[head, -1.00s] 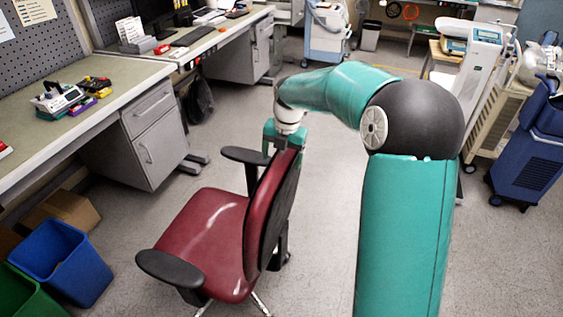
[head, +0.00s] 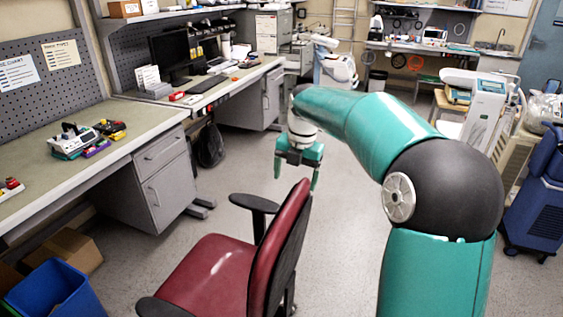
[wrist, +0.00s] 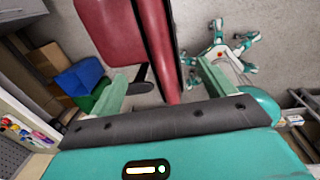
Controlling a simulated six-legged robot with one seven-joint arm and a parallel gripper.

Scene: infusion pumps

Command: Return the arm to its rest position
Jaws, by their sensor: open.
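My gripper (head: 297,176) hangs from my teal arm in the middle of the head view, fingers pointing down. Its two teal fingers are spread with nothing between them. It is beyond and a little above the backrest of a red office chair (head: 228,268). In the wrist view the gripper (wrist: 160,92) also shows its fingers apart, with the chair's red backrest (wrist: 115,30) visible past them. I cannot tell exactly how far the fingers are from the backrest.
A workbench (head: 130,125) with drawers and small devices runs along the left. A blue bin (head: 58,295) and a cardboard box (head: 75,247) stand below it. A blue wheeled unit (head: 535,205) and beige carts are on the right.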

